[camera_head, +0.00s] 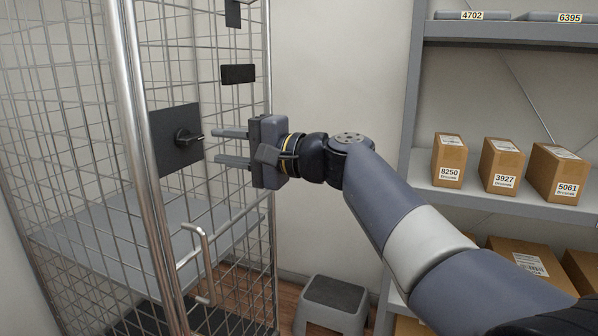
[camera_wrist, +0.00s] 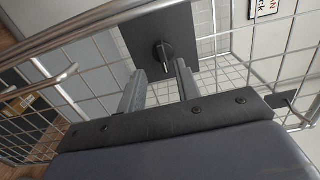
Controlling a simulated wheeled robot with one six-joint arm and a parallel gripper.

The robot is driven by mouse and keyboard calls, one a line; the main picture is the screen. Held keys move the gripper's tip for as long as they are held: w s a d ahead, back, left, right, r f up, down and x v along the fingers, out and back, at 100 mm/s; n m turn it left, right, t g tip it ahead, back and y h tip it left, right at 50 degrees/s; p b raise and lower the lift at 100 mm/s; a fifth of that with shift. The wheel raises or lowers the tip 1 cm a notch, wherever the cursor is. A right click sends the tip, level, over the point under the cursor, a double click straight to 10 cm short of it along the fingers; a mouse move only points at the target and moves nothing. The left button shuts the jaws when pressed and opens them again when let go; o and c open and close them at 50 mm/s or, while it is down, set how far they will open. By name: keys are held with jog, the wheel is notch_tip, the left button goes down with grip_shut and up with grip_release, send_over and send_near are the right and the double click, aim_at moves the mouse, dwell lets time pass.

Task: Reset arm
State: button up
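My arm reaches out from the lower right in the head view. My gripper (camera_head: 217,146) points left toward a wire cage (camera_head: 110,60). Its two fingers are parallel, apart and empty. Just beyond the fingertips is a black latch knob (camera_head: 187,138) on a dark square plate (camera_head: 165,150). In the wrist view the gripper (camera_wrist: 158,85) shows its two fingers apart, with the knob (camera_wrist: 164,54) on the plate (camera_wrist: 140,28) just beyond and between them. I cannot tell whether a fingertip touches the knob.
The cage has a silver handle (camera_head: 207,262) and an inner shelf (camera_head: 135,238). A grey step stool (camera_head: 334,298) stands on the floor below my arm. At the right, a shelf rack (camera_head: 412,110) holds parcels labelled 8250 (camera_head: 449,158), 3927 (camera_head: 502,163) and 5061 (camera_head: 557,170).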

aim_at(191, 139)
jog(key=x, duration=0.5)
jog(key=p+x, duration=0.1)
jog(key=x, duration=0.2)
jog(key=shift+r, duration=0.3)
jog(key=shift+d+r+m+p, duration=0.1)
jog(key=shift+d+m+p, duration=0.1)
jog(key=shift+m+p, duration=0.4)
jog(key=m+p, duration=0.2)
jog(key=p, duration=0.1)
jog(key=shift+r+m, duration=0.15)
jog(key=shift+m, duration=0.25)
jog(key=m+p, duration=0.3)
jog(key=p, duration=0.1)
jog(key=shift+w+m+p, duration=0.1)
jog(key=shift+m+p, duration=0.2)
